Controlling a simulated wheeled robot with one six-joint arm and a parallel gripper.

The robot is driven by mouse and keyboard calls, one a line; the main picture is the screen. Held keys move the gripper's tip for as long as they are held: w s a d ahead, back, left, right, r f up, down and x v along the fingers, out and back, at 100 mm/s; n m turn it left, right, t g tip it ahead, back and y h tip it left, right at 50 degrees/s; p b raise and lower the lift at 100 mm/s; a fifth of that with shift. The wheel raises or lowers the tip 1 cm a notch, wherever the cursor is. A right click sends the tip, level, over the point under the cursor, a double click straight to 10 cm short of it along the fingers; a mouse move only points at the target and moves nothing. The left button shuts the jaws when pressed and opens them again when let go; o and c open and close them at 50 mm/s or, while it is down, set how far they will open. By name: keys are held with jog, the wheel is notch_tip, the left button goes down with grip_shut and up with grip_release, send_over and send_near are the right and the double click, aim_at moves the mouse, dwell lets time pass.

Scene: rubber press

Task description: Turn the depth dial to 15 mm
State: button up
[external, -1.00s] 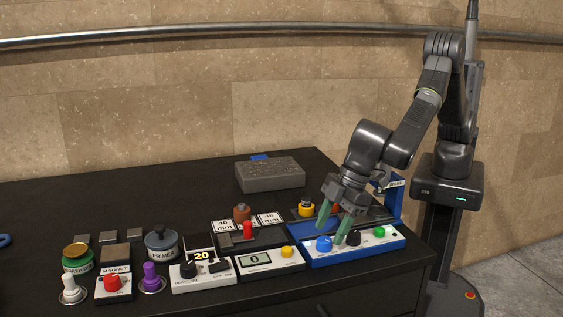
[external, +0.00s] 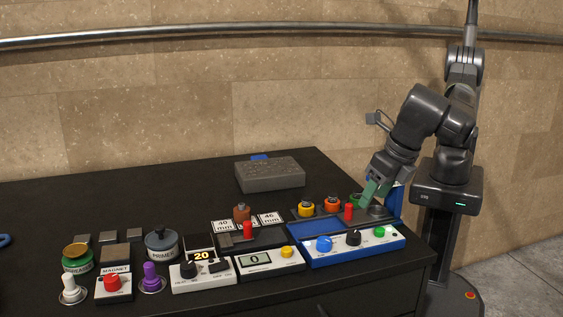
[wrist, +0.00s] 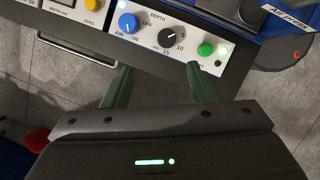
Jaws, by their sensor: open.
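The black depth dial (external: 354,238) sits on the white front panel of the blue press (external: 340,259), between a blue AIR knob (external: 324,244) and a green button (external: 379,232). In the wrist view the dial (wrist: 170,36) has a pale pointer mark and printed 10 and 15 labels below it; the exact setting is too small to read. My gripper (external: 371,190) has green fingers and is up near the back right of the press, apart from the dial. In the wrist view my gripper (wrist: 161,78) is open and empty, its fingers below the panel in the picture.
Red (external: 348,212), orange (external: 332,204) and yellow (external: 306,209) pieces stand behind the panel. A blue press upright (external: 396,205) is close to my gripper. A display unit (external: 268,262) is left of the press. The table's right edge is close by.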

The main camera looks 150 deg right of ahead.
aim_at(354, 233)
jog(key=shift+n, duration=0.8)
jog(key=x, duration=0.8)
jog(key=s+p+x, duration=0.1)
jog(key=x, duration=0.3)
jog(key=shift+f, duration=0.3)
jog(key=c, duration=1)
